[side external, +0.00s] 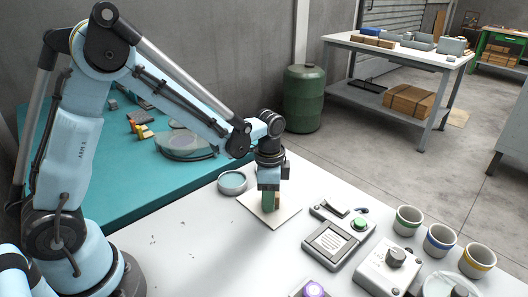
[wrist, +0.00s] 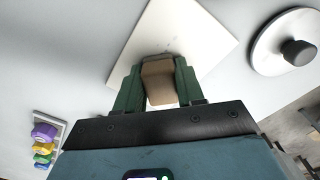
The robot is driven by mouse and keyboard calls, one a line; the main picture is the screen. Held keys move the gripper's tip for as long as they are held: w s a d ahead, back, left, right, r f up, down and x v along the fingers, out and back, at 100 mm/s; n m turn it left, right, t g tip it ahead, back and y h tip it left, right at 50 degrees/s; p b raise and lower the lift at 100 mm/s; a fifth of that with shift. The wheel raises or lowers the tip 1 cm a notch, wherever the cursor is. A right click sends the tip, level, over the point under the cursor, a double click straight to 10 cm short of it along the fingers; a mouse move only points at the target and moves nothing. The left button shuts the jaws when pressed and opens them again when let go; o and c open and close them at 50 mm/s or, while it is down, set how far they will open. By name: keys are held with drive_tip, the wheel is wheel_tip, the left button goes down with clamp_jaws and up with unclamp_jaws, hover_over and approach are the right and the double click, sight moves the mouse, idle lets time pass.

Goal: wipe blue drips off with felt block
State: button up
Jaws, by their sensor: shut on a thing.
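My gripper (side external: 270,206) is shut on a tan-brown block, the felt block (wrist: 159,82). The block sits between the two green fingers in the wrist view (wrist: 160,92). In the side view a narrow brown strip of it shows beside the fingers. The gripper points down over a thin white square plate (side external: 290,215), which also shows in the wrist view (wrist: 205,32). I cannot tell whether the block touches the plate. Small dark specks show on the plate beyond the block in the wrist view. I cannot make out any blue drips; the gripper and block hide part of the plate.
A round shallow dish (side external: 232,182) stands just left of the plate. Right of it are a device with a green button (side external: 360,224), a box with a knob (side external: 390,266) and three banded cups (side external: 440,240). The white table's left part is clear except for small dark marks.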

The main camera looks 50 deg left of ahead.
sight(280, 213)
drive_tip(key=shift+d, duration=2)
wheel_tip(280, 213, up, 8)
drive_tip(key=shift+r, duration=0.15)
drive_tip(key=shift+a, duration=0.2)
